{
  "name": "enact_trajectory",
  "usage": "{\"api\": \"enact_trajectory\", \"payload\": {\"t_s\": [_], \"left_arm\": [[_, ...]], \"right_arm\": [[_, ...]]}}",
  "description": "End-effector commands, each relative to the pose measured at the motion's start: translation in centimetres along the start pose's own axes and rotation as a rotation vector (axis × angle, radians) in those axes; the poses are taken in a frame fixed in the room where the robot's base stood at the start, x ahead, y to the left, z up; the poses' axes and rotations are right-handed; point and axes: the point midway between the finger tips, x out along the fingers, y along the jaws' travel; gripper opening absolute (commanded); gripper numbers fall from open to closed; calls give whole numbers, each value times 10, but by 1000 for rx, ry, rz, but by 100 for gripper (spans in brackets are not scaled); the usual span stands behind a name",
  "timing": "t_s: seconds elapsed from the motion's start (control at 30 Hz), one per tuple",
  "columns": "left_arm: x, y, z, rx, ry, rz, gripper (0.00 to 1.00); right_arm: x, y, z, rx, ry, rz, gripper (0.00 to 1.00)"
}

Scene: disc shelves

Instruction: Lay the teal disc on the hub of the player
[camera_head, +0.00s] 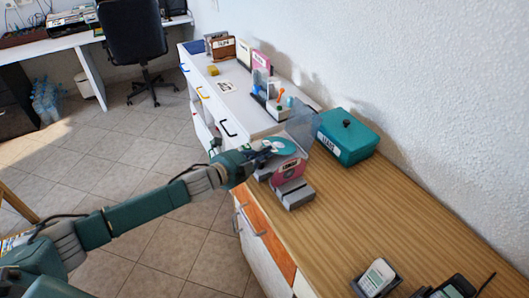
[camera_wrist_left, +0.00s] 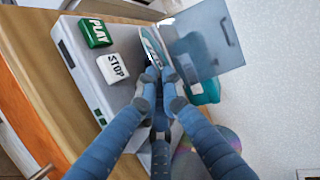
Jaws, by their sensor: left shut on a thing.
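The teal disc (camera_head: 284,146) is in my left gripper (camera_head: 266,150), which is shut on it above the player. In the left wrist view the fingertips (camera_wrist_left: 160,82) meet at the near edge of the teal disc (camera_wrist_left: 152,42). The grey player (camera_wrist_left: 118,96) carries a green PLAY button (camera_wrist_left: 96,32) and a white STOP button (camera_wrist_left: 113,67). Its clear lid (camera_wrist_left: 206,42) stands raised, and also shows in the head view (camera_head: 303,126). The hub is hidden, and I cannot tell whether the disc touches the player. My right gripper is not in view.
A teal box (camera_head: 348,138) stands behind, against the wall. A white cabinet (camera_head: 226,88) with small items adjoins. The wooden top (camera_head: 350,210) is clear toward two handsets at the front.

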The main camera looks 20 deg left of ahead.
Motion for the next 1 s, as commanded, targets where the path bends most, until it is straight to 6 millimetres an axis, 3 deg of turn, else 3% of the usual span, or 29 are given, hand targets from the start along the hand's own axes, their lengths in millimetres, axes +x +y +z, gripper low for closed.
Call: {"api": "enact_trajectory", "payload": {"t_s": [0.37,0.5,0.83,1.0], "left_arm": [[0,0,0,-1,0,0,0],[0,0,0,-1,0,0,28],[-2,2,0,-1,0,4,28],[-22,4,0,1,-1,6,28]], "right_arm": [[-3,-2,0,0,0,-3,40],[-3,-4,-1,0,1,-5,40],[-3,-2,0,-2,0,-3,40],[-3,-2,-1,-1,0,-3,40]]}}
